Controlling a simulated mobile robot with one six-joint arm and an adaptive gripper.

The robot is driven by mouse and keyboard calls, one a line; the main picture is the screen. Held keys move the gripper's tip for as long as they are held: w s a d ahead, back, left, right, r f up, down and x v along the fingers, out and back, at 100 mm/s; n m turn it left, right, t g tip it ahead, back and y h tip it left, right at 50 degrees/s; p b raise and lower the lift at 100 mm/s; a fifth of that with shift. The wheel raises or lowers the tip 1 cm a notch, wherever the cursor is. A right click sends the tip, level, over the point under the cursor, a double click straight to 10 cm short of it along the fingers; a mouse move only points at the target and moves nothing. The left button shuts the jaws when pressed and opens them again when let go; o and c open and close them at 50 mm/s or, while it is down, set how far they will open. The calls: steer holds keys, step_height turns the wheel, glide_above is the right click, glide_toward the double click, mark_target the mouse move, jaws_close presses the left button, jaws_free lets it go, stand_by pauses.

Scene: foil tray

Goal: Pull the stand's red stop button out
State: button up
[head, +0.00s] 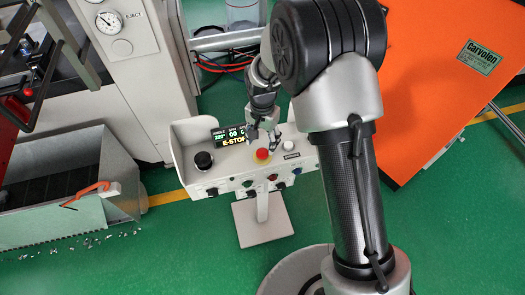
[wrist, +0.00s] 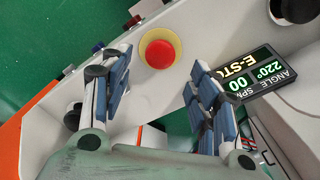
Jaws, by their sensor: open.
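The red stop button (head: 262,154) sits on the sloped top of the grey stand (head: 222,168), inside a yellow ring. In the wrist view the red button (wrist: 160,54) shows whole, its yellow ring (wrist: 143,43) around it. My gripper (head: 264,134) is just behind the button in the head view. In the wrist view my gripper (wrist: 158,78) is open, its blue-padded fingers apart on either side below the button. Nothing is between the fingers, and they appear clear of the button. How high the fingertips are above the panel is hard to tell.
A display reading E-STOP (head: 230,136) stands beside the button, close to one finger in the wrist view. A black knob (head: 203,160) and a white button (head: 288,146) flank it. Several small controls line the front edge. An orange panel (head: 440,75) stands right.

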mark_target(262, 152)
step_height(262, 152, down, 6)
steer(key=shift+w+r+b, duration=0.1)
steer(key=shift+b, duration=0.5)
steer(key=shift+c, duration=0.2)
jaws_close()
